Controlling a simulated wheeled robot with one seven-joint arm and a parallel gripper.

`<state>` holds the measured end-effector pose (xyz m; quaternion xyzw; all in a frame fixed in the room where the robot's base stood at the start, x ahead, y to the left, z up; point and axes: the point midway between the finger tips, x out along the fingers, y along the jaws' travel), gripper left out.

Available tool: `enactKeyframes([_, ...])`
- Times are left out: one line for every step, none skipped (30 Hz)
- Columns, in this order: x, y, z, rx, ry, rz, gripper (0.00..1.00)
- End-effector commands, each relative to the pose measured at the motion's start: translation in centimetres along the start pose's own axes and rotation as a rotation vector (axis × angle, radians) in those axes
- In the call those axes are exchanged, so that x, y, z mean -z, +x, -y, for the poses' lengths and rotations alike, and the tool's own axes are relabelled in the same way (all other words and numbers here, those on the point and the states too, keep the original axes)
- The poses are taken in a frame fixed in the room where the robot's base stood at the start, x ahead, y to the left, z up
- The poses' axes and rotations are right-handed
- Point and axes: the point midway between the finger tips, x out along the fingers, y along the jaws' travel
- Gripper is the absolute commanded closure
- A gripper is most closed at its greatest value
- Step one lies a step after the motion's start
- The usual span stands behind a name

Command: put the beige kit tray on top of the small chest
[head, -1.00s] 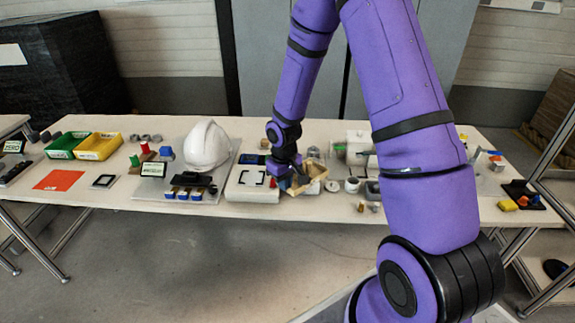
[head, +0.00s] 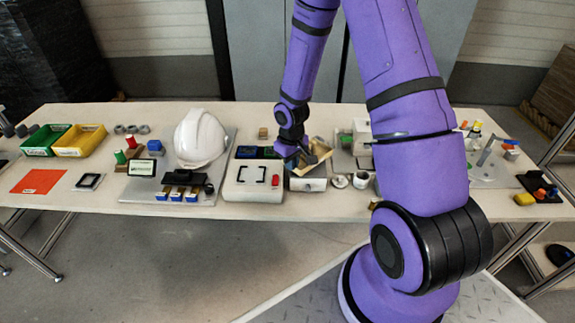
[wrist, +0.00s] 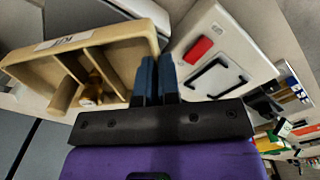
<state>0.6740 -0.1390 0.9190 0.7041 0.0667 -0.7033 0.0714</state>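The beige kit tray (head: 318,158) is tilted in the head view, at the fingertips of my gripper (head: 294,158). In the wrist view the tray (wrist: 105,50) shows its divided compartments and a label on one wall. The blue fingers of my gripper (wrist: 157,78) are close together at the tray's side wall and appear shut on it. A small pale box, seemingly the small chest (head: 308,184), stands just below the tray in the head view. The tray hides most of its top, and I cannot tell whether they touch.
A white panel box (head: 240,190) with a black frame mark and red part stands left of the chest. A white helmet (head: 200,138) is further left. My arm hides part of the table's right side.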

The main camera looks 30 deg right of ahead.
Motion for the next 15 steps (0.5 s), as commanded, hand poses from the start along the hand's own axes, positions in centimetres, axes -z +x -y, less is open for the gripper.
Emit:
enactKeyframes([-0.2, 0.7, -0.4, 0.000, 0.004, 0.002, 1.00])
enactKeyframes([-0.3, 0.9, -0.5, 0.000, 0.004, 0.002, 1.00])
enactKeyframes([-0.5, 1.3, -0.7, 0.000, 0.004, 0.002, 1.00])
enactKeyframes([-0.5, 1.5, -0.8, 0.000, 0.004, 0.002, 1.00])
enactKeyframes([-0.5, 1.6, -0.9, 0.000, 0.004, 0.001, 1.00])
enactKeyframes([-0.6, 1.7, -1.0, 0.000, 0.004, 0.000, 1.00])
enactKeyframes([-0.6, 1.7, -1.0, -0.001, 0.004, 0.000, 1.00])
enactKeyframes([-0.5, 1.7, -1.0, -0.001, 0.004, -0.001, 1.00])
enactKeyframes([-0.5, 1.6, -1.0, -0.001, 0.004, -0.001, 1.00])
enactKeyframes([-0.5, 1.6, -1.0, -0.001, 0.004, -0.001, 1.00])
enactKeyframes([-0.5, 1.6, -1.0, -0.001, 0.004, -0.001, 1.00])
enactKeyframes([-0.5, 1.6, -1.0, -0.001, 0.004, -0.001, 1.00])
enactKeyframes([-0.5, 1.7, -0.9, -0.001, 0.004, 0.000, 1.00])
enactKeyframes([-0.5, 1.7, -0.9, 0.000, 0.004, 0.000, 1.00])
enactKeyframes([-0.5, 1.8, -0.9, 0.000, 0.004, 0.000, 1.00])
